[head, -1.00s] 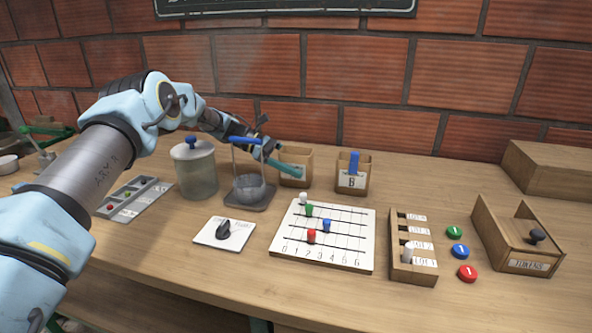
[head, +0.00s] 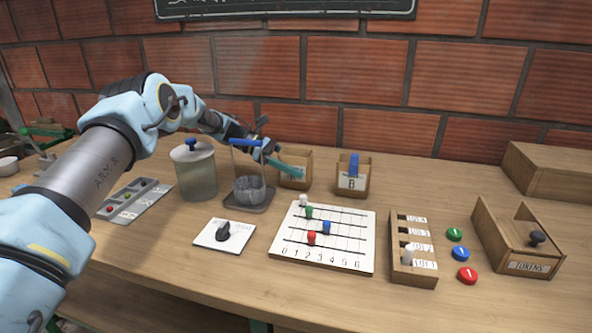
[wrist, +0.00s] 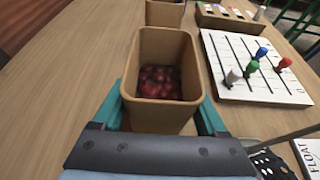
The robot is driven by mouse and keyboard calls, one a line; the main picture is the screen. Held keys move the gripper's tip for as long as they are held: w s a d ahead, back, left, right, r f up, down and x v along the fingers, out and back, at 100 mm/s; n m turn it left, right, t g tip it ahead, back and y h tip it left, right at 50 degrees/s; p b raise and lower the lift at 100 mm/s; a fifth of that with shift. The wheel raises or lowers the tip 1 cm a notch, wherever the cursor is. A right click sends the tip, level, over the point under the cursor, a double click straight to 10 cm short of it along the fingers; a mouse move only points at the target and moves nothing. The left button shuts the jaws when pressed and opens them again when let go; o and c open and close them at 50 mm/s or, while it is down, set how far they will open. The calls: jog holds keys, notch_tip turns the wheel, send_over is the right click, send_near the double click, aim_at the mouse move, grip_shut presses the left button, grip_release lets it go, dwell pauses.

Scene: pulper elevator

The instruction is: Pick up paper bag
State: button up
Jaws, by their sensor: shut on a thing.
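A tan, open-topped paper bag (head: 297,156) stands upright near the wall, left of a similar bag marked B (head: 362,188). In the wrist view the bag (wrist: 158,118) is large, with dark red round fruit (wrist: 158,82) inside. My gripper (head: 285,166) reaches it from the left. In the wrist view its teal fingers (wrist: 162,108) are on either side of the bag, shut on it. The fingers partly cover the bag's front in the head view. Whether its base touches the table is hard to tell.
A stand with a blue bar and grey bucket (head: 249,190) is close under my arm's end. A lidded jar (head: 195,175) is left of it. A white peg board (head: 290,262), slotted wooden rack (head: 400,272) and tokens box (head: 520,250) occupy the front and right.

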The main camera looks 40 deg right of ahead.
notch_tip(320, 180, up, 18)
jog(key=b, duration=0.1)
jog(key=shift+b, duration=0.4)
dwell(0.9)
